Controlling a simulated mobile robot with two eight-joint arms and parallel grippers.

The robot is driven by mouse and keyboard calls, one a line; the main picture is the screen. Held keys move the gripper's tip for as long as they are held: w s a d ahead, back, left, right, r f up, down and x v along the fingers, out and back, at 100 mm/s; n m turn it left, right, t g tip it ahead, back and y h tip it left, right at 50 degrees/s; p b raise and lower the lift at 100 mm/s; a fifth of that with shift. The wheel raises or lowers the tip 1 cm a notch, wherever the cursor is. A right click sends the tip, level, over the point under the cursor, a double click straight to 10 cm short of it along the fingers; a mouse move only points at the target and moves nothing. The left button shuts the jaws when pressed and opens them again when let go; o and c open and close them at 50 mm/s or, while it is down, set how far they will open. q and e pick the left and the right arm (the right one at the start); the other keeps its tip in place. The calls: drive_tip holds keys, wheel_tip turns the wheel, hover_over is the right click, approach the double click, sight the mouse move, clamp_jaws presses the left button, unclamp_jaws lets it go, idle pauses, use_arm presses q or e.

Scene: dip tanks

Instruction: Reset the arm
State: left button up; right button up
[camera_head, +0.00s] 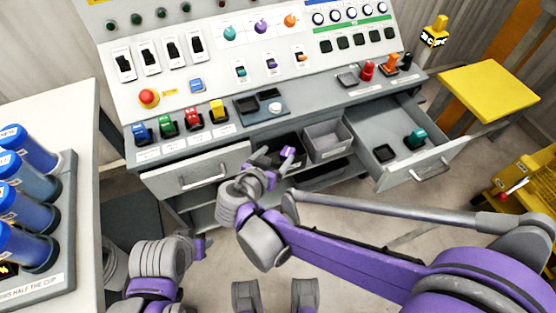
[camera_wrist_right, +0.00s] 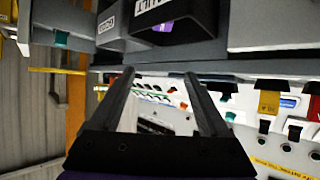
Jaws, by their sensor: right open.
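My right arm (camera_head: 350,255) reaches in from the lower right, grey and purple. Its gripper (camera_head: 274,158) is in front of the console's open shelf, below the worktop, between the left drawer and a grey bin. In the right wrist view the two dark fingers (camera_wrist_right: 158,75) stand apart with nothing held between them. My left arm (camera_head: 160,262) shows at the lower left with its wrist folded. Its small purple end (camera_head: 203,247) points right, over the floor; its finger opening is too small to make out.
The grey console (camera_head: 215,135) carries switches and coloured blocks. Its left drawer (camera_head: 165,183) is pulled out a little. The right drawer (camera_head: 440,163) is open with a teal-topped item (camera_head: 415,138) inside. A grey bin (camera_head: 325,140) sits between. Blue cylinders (camera_head: 30,215) stand at left, a yellow stool (camera_head: 488,90) at right.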

use_arm(q)
drive_tip(key=shift+w, duration=0.1)
use_arm(e)
drive_tip(key=shift+w+d+f, duration=0.1)
drive_tip(key=shift+w, duration=0.05)
drive_tip(key=s+d+f+n+g+y, duration=0.1)
drive_tip(key=s+d+g, duration=0.1)
drive_tip(key=s+d, duration=0.3)
drive_tip(key=s+d+f+n+g, duration=0.1)
drive_tip(key=s+d+f+g, duration=0.15)
drive_tip(key=d, duration=0.45)
drive_tip(key=s+d+f+n+g+y, duration=0.1)
drive_tip(key=s+d+n+g+y, duration=0.2)
drive_tip(key=s, duration=1)
use_arm(q)
wheel_tip(320, 180, up, 17)
drive_tip(key=w+p, duration=0.2)
drive_tip(key=p, duration=1.3)
drive_tip(key=shift+t, duration=0.4)
use_arm(e)
wheel_tip(320, 180, up, 17)
drive_tip(key=w+t+y, duration=0.1)
drive_tip(key=w+t, duration=0.1)
drive_tip(key=shift+w+d, duration=0.15)
drive_tip(key=shift+d, duration=0.25)
